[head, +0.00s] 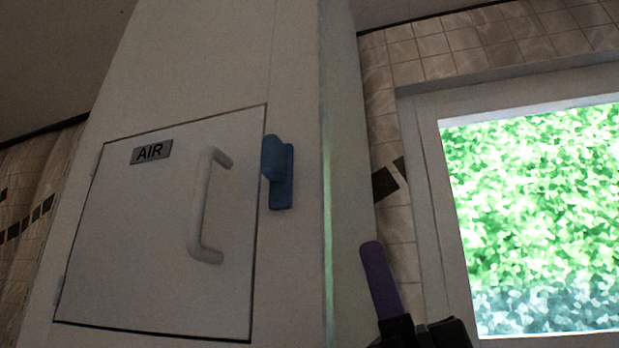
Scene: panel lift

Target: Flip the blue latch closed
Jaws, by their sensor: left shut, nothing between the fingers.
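The blue latch (281,178) is mounted on the pale cabinet, just right of the door's right edge. Its raised lever part stands roughly upright, and its left side lies right at the door seam; I cannot tell whether it overlaps the door. The door (130,230) lies flush in its frame, with an AIR label (151,152) and a pale bar handle (203,205). My left gripper (377,262) shows at the lower right, below and right of the latch and apart from it. Its purple finger points up; it is shut and empty. My right gripper is out of view.
The cabinet's right corner edge (326,200) stands between the latch and my left gripper in the picture. A tiled wall (385,110) and a bright framed window (530,220) are to the right. The space in front of the latch looks clear.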

